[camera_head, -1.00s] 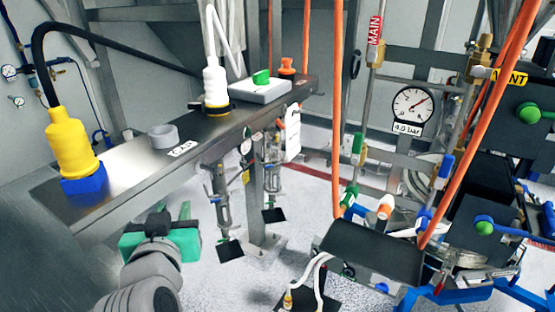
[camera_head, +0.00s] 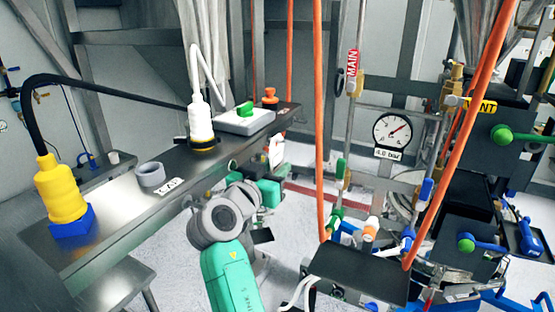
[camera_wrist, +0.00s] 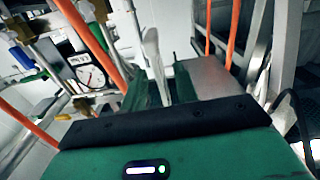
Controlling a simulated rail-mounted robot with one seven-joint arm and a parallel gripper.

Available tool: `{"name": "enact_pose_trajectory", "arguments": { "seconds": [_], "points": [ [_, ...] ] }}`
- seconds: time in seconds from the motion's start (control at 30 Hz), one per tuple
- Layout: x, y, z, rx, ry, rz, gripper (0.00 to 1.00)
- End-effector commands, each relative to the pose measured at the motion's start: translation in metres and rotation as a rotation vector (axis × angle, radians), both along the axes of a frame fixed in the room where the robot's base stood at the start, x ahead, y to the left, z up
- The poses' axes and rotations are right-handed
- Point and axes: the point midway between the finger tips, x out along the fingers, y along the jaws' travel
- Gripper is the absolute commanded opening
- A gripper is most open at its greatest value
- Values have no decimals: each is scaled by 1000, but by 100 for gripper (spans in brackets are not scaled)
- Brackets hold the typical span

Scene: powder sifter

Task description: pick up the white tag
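The white tag (camera_head: 276,149) hangs at the far edge of the steel bench, partly hidden behind my gripper. In the wrist view the white tag (camera_wrist: 154,62) looks like a narrow upright strip, seen nearly edge-on. My gripper (camera_wrist: 162,82) has its two dark green fingers apart, one on each side of the strip's lower part. The strip appears closer to the left finger; I cannot tell whether they touch. In the head view my green gripper (camera_head: 270,178) is beside the bench's right edge, just below the tag.
The steel bench (camera_head: 118,218) holds a yellow bottle (camera_head: 60,190), a grey ring (camera_head: 151,174), a small lettered white label (camera_head: 168,187), a white bottle (camera_head: 200,118) and a grey box with a green knob (camera_head: 243,121). Orange hoses (camera_head: 319,120) and a pressure gauge (camera_head: 392,131) stand to the right.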

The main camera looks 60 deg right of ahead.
Motion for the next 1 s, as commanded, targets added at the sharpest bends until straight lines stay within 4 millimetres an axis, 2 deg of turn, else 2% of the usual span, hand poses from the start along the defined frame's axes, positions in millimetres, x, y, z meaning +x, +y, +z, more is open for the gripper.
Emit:
{"name": "enact_pose_trajectory", "arguments": {
  "seconds": [0.13, 0.37, 0.5, 1.0],
  "points": [
    [1, -16, 2, 0, 1, 2, 30],
    [1, -18, 0, -1, 0, 3, 28],
    [1, -17, 0, -1, 0, 3, 1],
    [1, -15, 5, 0, -1, 7, 0]
  ]
}}
